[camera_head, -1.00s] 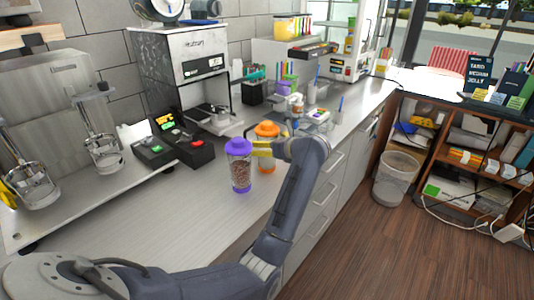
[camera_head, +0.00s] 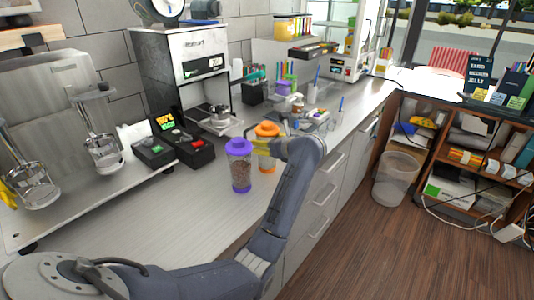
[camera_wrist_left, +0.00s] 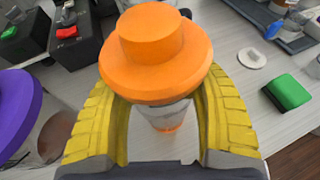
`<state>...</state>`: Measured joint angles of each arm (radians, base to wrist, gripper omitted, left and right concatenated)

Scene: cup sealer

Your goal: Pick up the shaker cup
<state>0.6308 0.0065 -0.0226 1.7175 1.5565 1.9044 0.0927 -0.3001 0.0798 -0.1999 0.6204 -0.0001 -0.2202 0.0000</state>
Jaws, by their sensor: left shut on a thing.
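The shaker cup with an orange lid (camera_head: 266,130) stands upright on the counter, just behind and to the right of a purple-lidded shaker cup (camera_head: 240,165). My left gripper (camera_head: 264,147) is shut on the orange-lidded cup, just below its lid. In the left wrist view the yellow fingers (camera_wrist_left: 160,105) wrap both sides of the cup, under the wide orange lid (camera_wrist_left: 155,45), which hides part of the grasp. The purple lid (camera_wrist_left: 18,108) shows close by at the left. The right gripper is not in view.
A black device with buttons (camera_head: 180,148) stands left of the cups, and a steel machine (camera_head: 190,60) stands behind it. Small items and a tray (camera_head: 310,115) lie to the right. The counter front left of the cups (camera_head: 150,215) is clear.

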